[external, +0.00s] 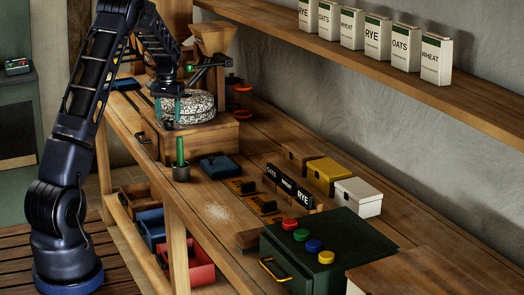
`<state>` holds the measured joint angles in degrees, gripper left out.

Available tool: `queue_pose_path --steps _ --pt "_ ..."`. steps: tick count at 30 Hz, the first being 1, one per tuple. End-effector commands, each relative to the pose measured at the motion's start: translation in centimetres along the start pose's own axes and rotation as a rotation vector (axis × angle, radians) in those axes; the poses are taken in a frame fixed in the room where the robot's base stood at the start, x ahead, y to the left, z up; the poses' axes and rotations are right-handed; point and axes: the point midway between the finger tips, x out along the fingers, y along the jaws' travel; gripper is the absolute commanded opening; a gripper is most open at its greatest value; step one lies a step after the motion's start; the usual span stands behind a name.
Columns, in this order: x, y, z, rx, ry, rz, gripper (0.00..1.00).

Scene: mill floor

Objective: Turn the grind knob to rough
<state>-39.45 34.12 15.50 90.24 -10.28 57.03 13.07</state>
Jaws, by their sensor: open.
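The stone mill has a speckled round millstone (197,108) on a wooden base (205,138), with a wooden hopper (213,36) above. My arm reaches from the left over the bench, and my gripper (168,112) is open at the left side of the millstone, pointing down. Whether it touches the stone I cannot tell. I cannot make out the grind knob or its rough mark for certain; it may be small or hidden behind my gripper and arm.
A bench (222,210) holds a cup with a green-handled tool (181,165), a blue box (220,167), small boxes (327,175) and a green case (320,250) with coloured buttons. A shelf (400,75) carries grain packets.

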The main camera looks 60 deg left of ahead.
Motion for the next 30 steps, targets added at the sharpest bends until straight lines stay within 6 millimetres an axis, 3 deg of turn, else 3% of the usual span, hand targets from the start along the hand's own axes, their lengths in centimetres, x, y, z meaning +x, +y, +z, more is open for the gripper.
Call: queue_pose_path --steps 6,15,16,23,30 --pt "1.6 0.0 0.0 -0.001 0.0 0.001 0.54" --pt "1.9 0.0 0.0 -0.001 0.0 0.0 0.54" --pt "1.9 0.0 0.0 -0.001 0.0 0.0 0.52" --pt "1.8 0.0 0.0 0.0 0.0 0.0 0.09" --pt "1.8 0.0 0.0 -0.015 0.0 0.0 0.09"
